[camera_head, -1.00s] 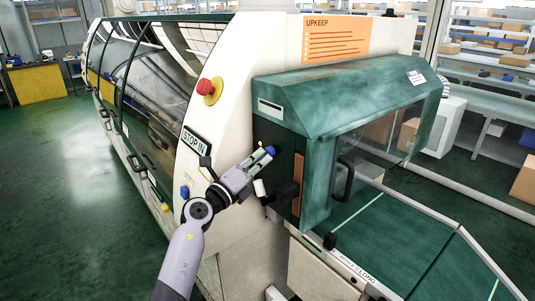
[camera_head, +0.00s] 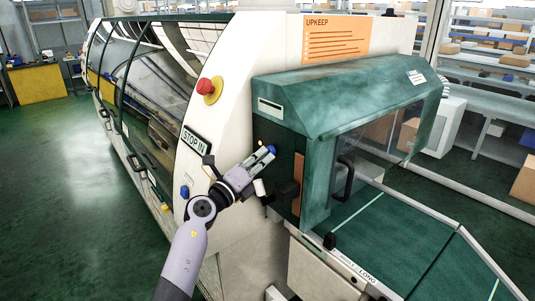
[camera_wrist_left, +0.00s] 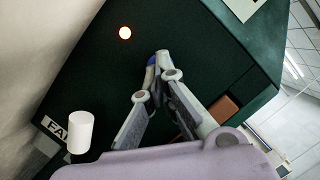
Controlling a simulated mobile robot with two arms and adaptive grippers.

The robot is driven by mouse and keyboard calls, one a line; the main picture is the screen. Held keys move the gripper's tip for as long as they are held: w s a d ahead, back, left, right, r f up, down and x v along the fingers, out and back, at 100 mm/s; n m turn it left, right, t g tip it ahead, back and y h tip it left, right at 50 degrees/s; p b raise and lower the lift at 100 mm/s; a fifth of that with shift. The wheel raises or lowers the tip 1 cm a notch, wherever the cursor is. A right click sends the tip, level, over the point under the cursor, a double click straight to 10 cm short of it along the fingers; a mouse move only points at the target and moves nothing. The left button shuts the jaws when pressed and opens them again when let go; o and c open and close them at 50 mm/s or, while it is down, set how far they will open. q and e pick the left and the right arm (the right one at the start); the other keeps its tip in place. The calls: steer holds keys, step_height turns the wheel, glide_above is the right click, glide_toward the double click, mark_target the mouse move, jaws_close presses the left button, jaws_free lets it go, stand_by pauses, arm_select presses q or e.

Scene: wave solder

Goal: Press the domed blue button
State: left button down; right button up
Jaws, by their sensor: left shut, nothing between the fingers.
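A domed blue button (camera_head: 272,149) is on the dark green panel at the machine's end, just left of the hooded window. In the left wrist view the blue button (camera_wrist_left: 150,75) shows only in part, behind my fingertips. My left gripper (camera_head: 266,154) is shut and empty, its tips right at the button. In the left wrist view the fingertips (camera_wrist_left: 161,60) overlap the button's edge; I cannot tell whether they touch it. My right gripper does not show.
A white cylindrical knob (camera_wrist_left: 80,131) and a lit round lamp (camera_wrist_left: 125,33) sit on the same panel. An orange-brown block (camera_head: 288,191) is to the right. A red mushroom button (camera_head: 204,85) and another blue knob (camera_head: 184,192) are on the cream housing.

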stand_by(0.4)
arm_select(q)
steer(key=s+a+p, duration=0.1)
steer(key=a, duration=0.1)
steer(key=s+a+p, duration=0.2)
steer(key=shift+s+a, duration=0.2)
steer(key=shift+a, duration=0.15)
